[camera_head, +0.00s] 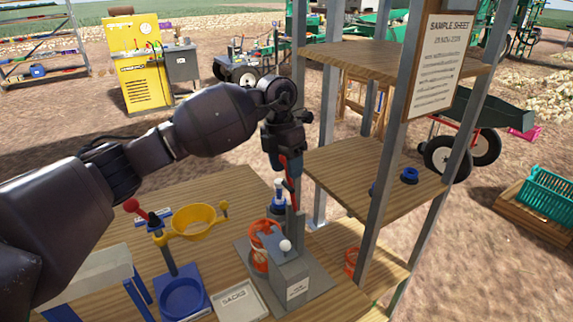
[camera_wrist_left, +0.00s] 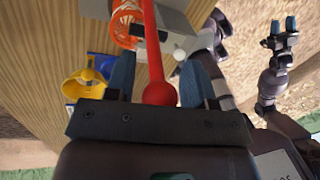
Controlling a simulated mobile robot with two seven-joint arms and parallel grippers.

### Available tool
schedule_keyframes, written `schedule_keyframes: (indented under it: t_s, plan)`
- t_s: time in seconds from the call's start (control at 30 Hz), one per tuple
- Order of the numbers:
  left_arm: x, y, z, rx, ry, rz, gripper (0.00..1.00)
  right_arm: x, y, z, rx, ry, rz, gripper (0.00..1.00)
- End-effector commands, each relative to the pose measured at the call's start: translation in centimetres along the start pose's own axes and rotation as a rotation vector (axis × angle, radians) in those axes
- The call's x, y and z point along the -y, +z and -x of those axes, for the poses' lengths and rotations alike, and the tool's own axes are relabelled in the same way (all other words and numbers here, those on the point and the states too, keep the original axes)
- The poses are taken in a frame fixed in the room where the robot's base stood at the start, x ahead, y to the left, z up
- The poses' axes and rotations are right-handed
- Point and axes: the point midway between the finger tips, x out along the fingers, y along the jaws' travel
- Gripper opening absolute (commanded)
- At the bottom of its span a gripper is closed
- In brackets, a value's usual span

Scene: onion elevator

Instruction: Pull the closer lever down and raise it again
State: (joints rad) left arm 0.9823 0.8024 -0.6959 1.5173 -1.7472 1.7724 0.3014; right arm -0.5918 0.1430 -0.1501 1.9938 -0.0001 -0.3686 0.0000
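A red lever with a red ball end (camera_wrist_left: 160,93) rises from a grey machine (camera_head: 290,277) on the wooden table; a stretch of the lever (camera_head: 293,198) shows in the head view. My left gripper (camera_head: 283,165) is above the machine, pointing down. In the left wrist view its blue fingers (camera_wrist_left: 158,78) stand on either side of the lever's ball, apart, with small gaps. A second lever with a red ball (camera_head: 131,205) stands at the left by a yellow funnel (camera_head: 195,220). My right gripper (camera_wrist_left: 284,25) shows in the left wrist view with its fingers apart and empty.
An orange basket-like part (camera_head: 260,245) sits on the grey machine. A labelled grey tray (camera_head: 240,300) and a blue round holder (camera_head: 183,298) are beside it. A wooden shelf (camera_head: 335,175) with metal posts stands close to the right of my left gripper.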

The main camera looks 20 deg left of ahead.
Motion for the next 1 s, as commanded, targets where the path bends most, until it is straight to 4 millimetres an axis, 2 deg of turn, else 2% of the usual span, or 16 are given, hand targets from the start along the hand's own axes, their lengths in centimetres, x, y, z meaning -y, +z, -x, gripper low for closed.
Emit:
schedule_keyframes:
  t_s: [0.03,0.3,0.67,1.0]
  plan:
    - [0.0,0.0,0.0,0.000,0.000,0.000,0.41,0.0,0.1,0.0,0.001,0.000,-0.001,0.52]
    - [0.0,0.0,0.0,0.000,0.000,0.000,0.00,0.0,0.7,0.4,0.014,0.002,-0.004,0.52]
    - [-0.2,-0.6,-0.1,0.031,-0.006,-0.005,0.00,0.0,1.4,0.4,0.025,0.003,-0.005,0.52]
    - [-1.1,-3.6,-1.2,0.217,-0.042,-0.040,0.00,0.2,2.2,-0.7,0.021,-0.001,-0.001,0.52]
